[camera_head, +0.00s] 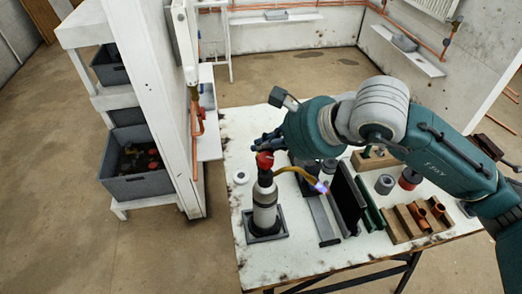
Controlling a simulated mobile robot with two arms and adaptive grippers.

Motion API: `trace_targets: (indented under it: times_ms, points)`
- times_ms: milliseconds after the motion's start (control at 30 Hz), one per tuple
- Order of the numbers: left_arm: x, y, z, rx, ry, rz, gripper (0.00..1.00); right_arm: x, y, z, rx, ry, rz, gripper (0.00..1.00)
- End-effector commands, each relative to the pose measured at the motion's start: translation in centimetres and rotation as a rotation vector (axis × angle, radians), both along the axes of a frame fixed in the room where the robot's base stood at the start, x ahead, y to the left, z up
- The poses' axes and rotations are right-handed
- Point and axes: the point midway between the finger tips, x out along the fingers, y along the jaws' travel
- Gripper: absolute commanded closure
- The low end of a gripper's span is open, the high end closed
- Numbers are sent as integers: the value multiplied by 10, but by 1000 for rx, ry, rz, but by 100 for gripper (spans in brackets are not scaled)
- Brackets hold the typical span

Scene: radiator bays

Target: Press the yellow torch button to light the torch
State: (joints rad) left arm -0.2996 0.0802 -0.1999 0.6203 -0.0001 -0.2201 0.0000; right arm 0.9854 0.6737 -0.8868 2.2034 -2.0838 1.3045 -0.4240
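The torch (264,207) stands upright in a dark square holder (265,232) on the white workbench. It has a grey-white cylinder, a red part (264,160) on top and a curved brass tube (298,174) reaching right. A small blue-violet flame glows at the tube's tip. I cannot make out the yellow button. My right gripper (266,142) is just behind and above the torch head, its dark fingers pointing left. Whether it touches the torch, and how far its fingers are apart, I cannot tell. My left gripper is not in view.
The worn white workbench (292,266) also carries dark upright plates (347,200) right of the flame, a wooden rack with copper fittings (415,222), and small cans (385,184). A white shelf unit with grey bins (138,184) stands left. Open floor lies behind the bench.

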Motion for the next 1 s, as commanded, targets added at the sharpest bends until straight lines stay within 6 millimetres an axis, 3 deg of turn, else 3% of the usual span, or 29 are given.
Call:
trace_targets:
  times_ms: [367, 733, 1000]
  points:
    - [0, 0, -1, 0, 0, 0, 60, 0, 0, -1, -1, 2, 1, 100]
    - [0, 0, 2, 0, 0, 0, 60, 0, 0, 15, -1, 1, 0, 100]
    - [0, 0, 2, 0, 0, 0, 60, 0, 0, 16, -1, 1, 0, 100]
